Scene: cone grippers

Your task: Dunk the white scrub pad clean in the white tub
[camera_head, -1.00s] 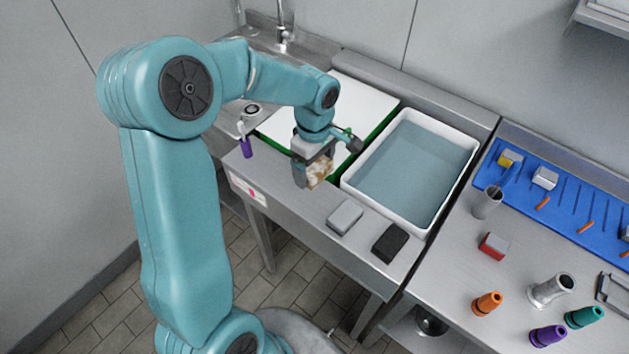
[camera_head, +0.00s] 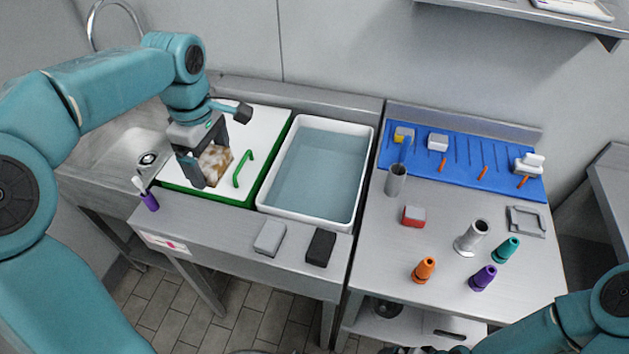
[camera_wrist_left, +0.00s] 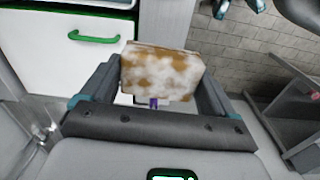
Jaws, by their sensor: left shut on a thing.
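The white scrub pad (camera_head: 214,163), blotched with brown dirt, is between the fingers of my left gripper (camera_head: 207,170), which is shut on it. In the left wrist view the pad (camera_wrist_left: 160,75) sits upright between the two fingers, its stained face showing. My left gripper holds it over the front part of the white board with the green edge. The white tub (camera_head: 266,208), filled with blue-grey water, stands to the right of the gripper. Part of my right arm shows at the lower right, but its gripper is out of view.
The white board (camera_head: 262,125) with a green handle (camera_head: 243,168) lies left of the tub. A grey block (camera_head: 270,237) and a black block (camera_head: 320,247) lie in front of it. A purple-handled brush (camera_head: 148,198) stands at the left. Coloured cones and a blue mat (camera_head: 460,155) are at right.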

